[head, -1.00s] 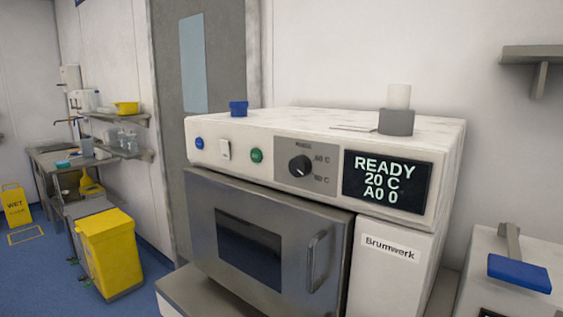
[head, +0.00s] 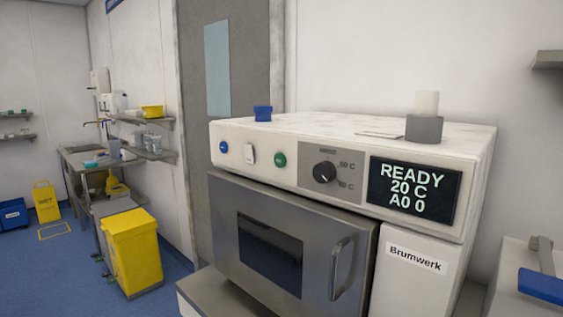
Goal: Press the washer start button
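The washer (head: 300,149) is a white-topped box with a closed steel door (head: 268,240) and a vertical handle (head: 340,268). On its front panel, from left to right, are a blue button (head: 223,147), a white rocker switch (head: 249,154), a green button (head: 279,160) with small unreadable lettering, and a black dial (head: 324,172) with temperature marks. The dark display (head: 413,191) reads READY, 20 C, A0 0. Neither of my grippers shows in the head view.
A blue cup-like item (head: 262,113) and a grey holder with a white cylinder (head: 425,118) stand on the washer. A yellow bin (head: 133,250) stands on the floor at left, near a sink bench. A wet-floor sign (head: 45,202) stands farther back. Blue floor is open at lower left.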

